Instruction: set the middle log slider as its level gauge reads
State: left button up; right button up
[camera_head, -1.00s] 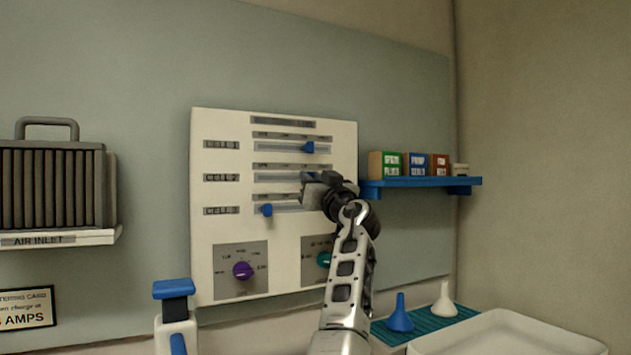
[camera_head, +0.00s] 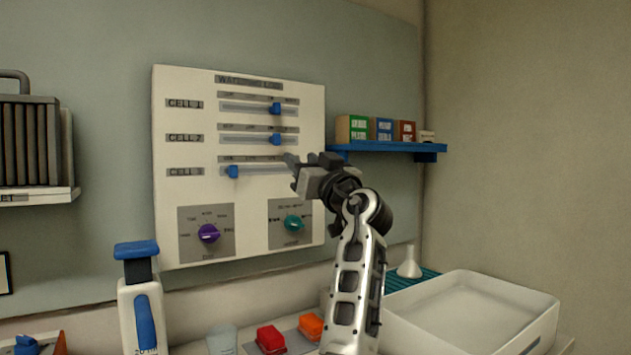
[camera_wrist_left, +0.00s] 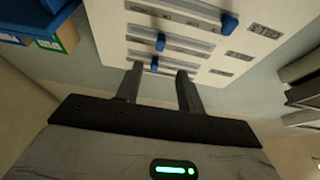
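The white log panel (camera_head: 240,222) on the wall has three horizontal sliders. The middle slider's blue knob (camera_head: 276,139), in the CELL 2 row, sits right of its track's middle, almost directly below the top knob (camera_head: 276,108). The bottom knob (camera_head: 232,172) is near its track's left end. My left gripper (camera_head: 294,162) is just below and right of the middle knob, apart from it. In the left wrist view its fingers (camera_wrist_left: 158,88) are spread and empty; the middle knob (camera_wrist_left: 160,42) shows beyond them. I cannot make out a level gauge. My right gripper is not in view.
Purple (camera_head: 208,233) and teal (camera_head: 293,222) dials sit low on the panel. A blue shelf (camera_head: 385,148) with small boxes is to its right. Below are a white tray (camera_head: 470,310), a white funnel (camera_head: 410,264) and a white-and-blue dispenser (camera_head: 140,300).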

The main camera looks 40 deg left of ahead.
pick_arm(q)
jog(key=shift+b+v, duration=0.35)
jog(key=shift+v, duration=1.9)
